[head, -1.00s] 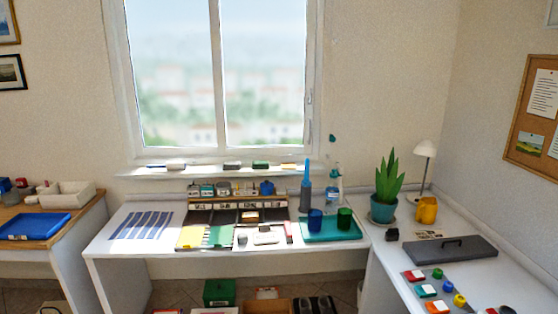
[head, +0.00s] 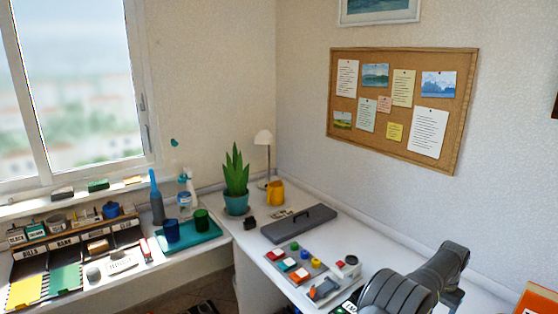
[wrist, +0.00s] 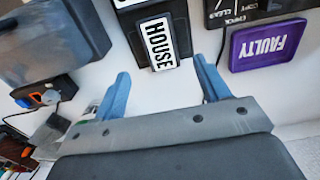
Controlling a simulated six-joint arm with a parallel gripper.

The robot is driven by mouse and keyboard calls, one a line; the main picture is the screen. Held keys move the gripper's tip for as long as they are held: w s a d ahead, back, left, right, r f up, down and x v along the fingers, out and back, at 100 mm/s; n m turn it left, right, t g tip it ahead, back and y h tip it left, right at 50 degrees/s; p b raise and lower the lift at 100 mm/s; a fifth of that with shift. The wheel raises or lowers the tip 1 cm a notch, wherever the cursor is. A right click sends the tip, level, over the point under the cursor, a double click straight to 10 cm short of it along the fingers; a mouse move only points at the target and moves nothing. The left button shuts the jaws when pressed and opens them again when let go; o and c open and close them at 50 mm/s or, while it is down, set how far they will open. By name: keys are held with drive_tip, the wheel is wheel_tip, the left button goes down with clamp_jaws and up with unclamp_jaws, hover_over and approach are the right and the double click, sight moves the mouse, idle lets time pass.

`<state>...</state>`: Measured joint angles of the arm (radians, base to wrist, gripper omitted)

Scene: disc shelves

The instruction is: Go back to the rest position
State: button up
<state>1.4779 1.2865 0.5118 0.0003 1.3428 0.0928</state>
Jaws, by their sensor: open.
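My gripper (wrist: 161,70) shows in the wrist view with its two blue fingers spread apart and nothing between them. It is over a white surface, in front of a black box with a white HOUSE label (wrist: 159,42). In the head view my grey arm is at the lower right, above the right-hand desk (head: 345,250). My fingers cannot be made out there.
A purple FAULTY tray (wrist: 268,45) lies right of my gripper, a clear bin (wrist: 50,45) left.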

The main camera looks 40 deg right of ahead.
wheel_tip(320, 180, down, 7)
drive_tip(key=shift+f, duration=0.15)
wheel_tip(320, 180, up, 9)
drive_tip(key=w+a+f+n, duration=0.1)
drive_tip(key=w+a+n, duration=0.1)
drive_tip(key=w+a, duration=0.7)
drive_tip(key=w+a+n, duration=0.2)
drive_tip(key=w+a, duration=0.3)
drive_tip(key=w, duration=0.9)
drive_tip(key=w+a+f+n, duration=0.1)
drive_tip(key=w+a+n, duration=0.2)
drive_tip(key=w+a, duration=0.6)
drive_tip(key=w+a+f+n, duration=0.1)
drive_tip(key=w+a, duration=0.4)
drive_tip(key=a, duration=0.7)
drive_tip(key=w+a+f+n, duration=0.1)
drive_tip(key=w+a+n, duration=0.2)
drive_tip(key=a, duration=0.9)
drive_tip(key=w+a+f+n, duration=0.1)
drive_tip(key=w+a+n, duration=0.2)
drive_tip(key=w+a, duration=0.4)
drive_tip(key=a, duration=0.5)
drive_tip(key=shift+a, duration=0.15)
